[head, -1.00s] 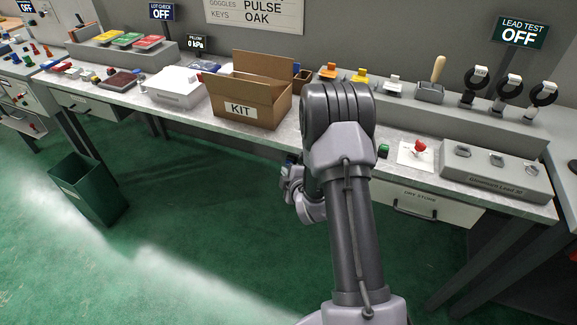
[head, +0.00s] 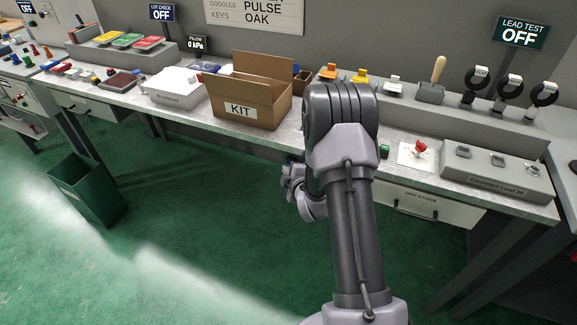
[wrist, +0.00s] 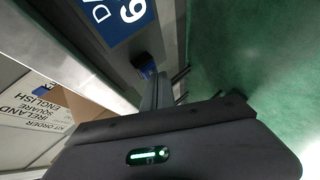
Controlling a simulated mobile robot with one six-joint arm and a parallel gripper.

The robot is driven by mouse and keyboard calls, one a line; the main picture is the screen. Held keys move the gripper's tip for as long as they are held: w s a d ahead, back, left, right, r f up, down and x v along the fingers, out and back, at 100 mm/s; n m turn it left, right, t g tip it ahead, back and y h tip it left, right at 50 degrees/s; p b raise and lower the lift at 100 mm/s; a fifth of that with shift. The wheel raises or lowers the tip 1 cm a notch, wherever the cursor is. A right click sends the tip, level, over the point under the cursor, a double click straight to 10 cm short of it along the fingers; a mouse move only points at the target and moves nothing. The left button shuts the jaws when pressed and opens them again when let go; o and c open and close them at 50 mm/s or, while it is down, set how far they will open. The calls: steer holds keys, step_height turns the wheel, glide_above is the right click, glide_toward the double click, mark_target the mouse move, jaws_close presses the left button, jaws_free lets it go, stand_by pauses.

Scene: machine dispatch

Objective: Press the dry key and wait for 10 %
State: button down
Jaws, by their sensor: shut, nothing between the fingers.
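In the wrist view my gripper (wrist: 162,85) shows as two dark fingers held together, shut and empty. A small dark key with a blue face (wrist: 147,68) is close beside the fingertips; I cannot tell whether they touch it. No key marked dry is readable there.
An open cardboard KIT box (head: 240,108) stands on the bench left of my arm. A red button on a white plate (head: 420,148) and a green button (head: 384,151) are to the right. A green bin (head: 88,190) stands on the floor, which is otherwise clear.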

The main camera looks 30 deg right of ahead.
steer(key=shift+w+d, duration=0.1)
steer(key=shift+d, duration=0.05)
stand_by(0.4)
steer(key=shift+s+a+b, duration=0.55)
steer(key=shift+s+a, duration=0.05)
steer(key=shift+a, duration=0.1)
steer(key=s+a+b, duration=0.1)
steer(key=a, duration=0.1)
steer(key=s+a+b, duration=0.1)
steer(key=s+a, duration=0.1)
steer(key=shift+b, duration=0.3)
stand_by(0.5)
